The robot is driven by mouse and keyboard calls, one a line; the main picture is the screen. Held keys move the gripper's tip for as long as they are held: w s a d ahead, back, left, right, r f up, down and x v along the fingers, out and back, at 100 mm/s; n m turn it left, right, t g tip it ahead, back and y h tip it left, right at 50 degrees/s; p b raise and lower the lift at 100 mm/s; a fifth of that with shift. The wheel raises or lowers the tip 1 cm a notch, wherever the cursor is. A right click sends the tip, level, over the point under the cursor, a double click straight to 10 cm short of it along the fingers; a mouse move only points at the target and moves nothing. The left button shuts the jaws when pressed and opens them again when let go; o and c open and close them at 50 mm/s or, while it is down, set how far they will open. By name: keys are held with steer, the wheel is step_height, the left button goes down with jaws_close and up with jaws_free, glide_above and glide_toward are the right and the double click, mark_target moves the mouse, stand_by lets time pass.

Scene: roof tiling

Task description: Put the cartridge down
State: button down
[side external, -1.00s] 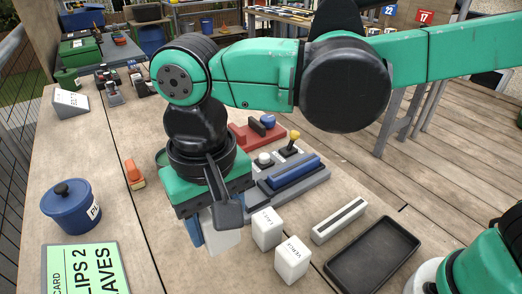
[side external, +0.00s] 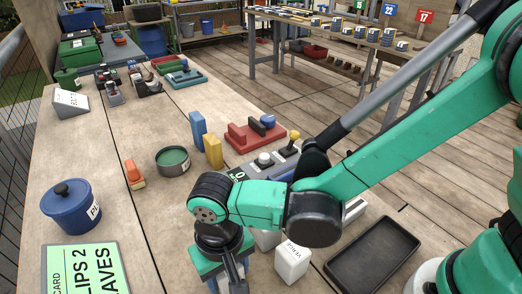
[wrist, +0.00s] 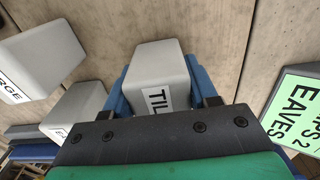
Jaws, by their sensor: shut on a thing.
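My gripper (wrist: 163,92) is shut on a pale grey cartridge (wrist: 158,62) whose label reads "TIL", the rest cut off; its blue fingers press on both sides. In the side view my gripper (side external: 228,283) is low over the near part of the bench, at the bottom edge of the picture. The held cartridge is hidden there, so I cannot tell whether it touches the bench. A white cartridge marked "VERGE" (side external: 292,264) stands to the right of my gripper. Another white cartridge (wrist: 78,112) stands between them, partly hidden by my arm.
A black tray (side external: 372,258) lies at the right. A green card (side external: 83,270) and a blue lidded pot (side external: 72,207) are at the left. A round tin (side external: 173,161), blue block (side external: 198,130), yellow block (side external: 213,151) and red fixture (side external: 255,132) stand behind. Bare bench lies left of my gripper.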

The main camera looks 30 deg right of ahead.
steer(key=shift+f, duration=0.1)
steer(key=shift+c, duration=1.2)
jaws_free()
step_height(320, 180, up, 11)
steer(key=shift+r, duration=0.45)
steer(key=shift+w+d+r, duration=0.2)
steer(key=shift+d, duration=0.1)
steer(key=w+d+t, duration=0.2)
steer(key=d+t, duration=0.5)
steer(key=d, duration=1.6)
steer(key=shift+d, duration=0.25)
